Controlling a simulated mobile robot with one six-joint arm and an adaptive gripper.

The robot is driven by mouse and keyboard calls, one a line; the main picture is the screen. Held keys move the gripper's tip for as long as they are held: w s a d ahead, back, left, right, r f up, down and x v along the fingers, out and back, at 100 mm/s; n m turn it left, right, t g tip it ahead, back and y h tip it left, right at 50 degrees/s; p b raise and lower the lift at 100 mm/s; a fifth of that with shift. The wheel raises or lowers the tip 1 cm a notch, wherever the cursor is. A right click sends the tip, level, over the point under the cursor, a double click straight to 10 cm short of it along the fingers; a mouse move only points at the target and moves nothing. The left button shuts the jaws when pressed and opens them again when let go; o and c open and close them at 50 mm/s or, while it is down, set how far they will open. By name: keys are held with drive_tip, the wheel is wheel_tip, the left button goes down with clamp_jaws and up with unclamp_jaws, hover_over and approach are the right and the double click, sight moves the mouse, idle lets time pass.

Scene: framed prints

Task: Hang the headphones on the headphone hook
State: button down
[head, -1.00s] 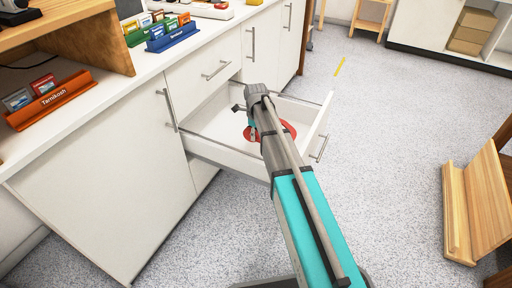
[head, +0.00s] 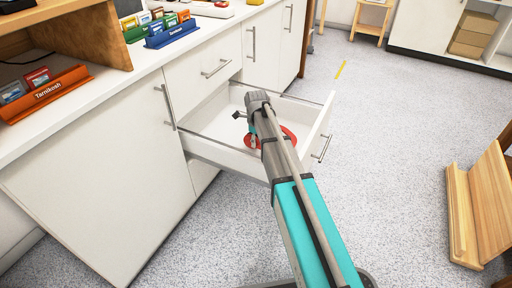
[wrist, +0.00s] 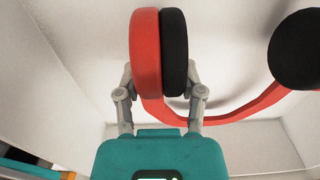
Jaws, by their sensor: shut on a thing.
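The red headphones with black ear pads (wrist: 146,60) are inside the open white drawer (head: 222,158). In the head view, part of the red headphones (head: 289,134) shows beside my arm, which hides much of them. My gripper (wrist: 160,78) has one finger on each side of a red ear cup and its black pad and is shut on it. The red band curves off to the right in the wrist view, with the other black pad at the upper right. In the head view my gripper (head: 247,128) is down in the drawer. I see no headphone hook.
The drawer walls surround my gripper. A white counter (head: 110,90) carries an orange card rack (head: 45,95), a blue rack (head: 171,36) and a wooden shelf. A wooden stand (head: 480,205) is on the floor at right. The floor between is clear.

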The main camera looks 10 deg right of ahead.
drive_tip(key=shift+f+b, duration=0.4)
drive_tip(key=shift+f, duration=0.4)
drive_tip(key=shift+c, duration=1)
unclamp_jaws()
drive_tip(key=shift+f, duration=0.1)
wheel_tip(320, 180, up, 3)
drive_tip(key=shift+f+p, duration=0.2)
drive_tip(key=shift+p, duration=0.9)
drive_tip(key=r+p, duration=0.3)
drive_tip(key=shift+s+r, duration=0.3)
drive_tip(key=shift+s, duration=0.05)
wheel_tip(320, 180, up, 8)
drive_tip(key=p, duration=0.8)
drive_tip(key=shift+f, duration=0.15)
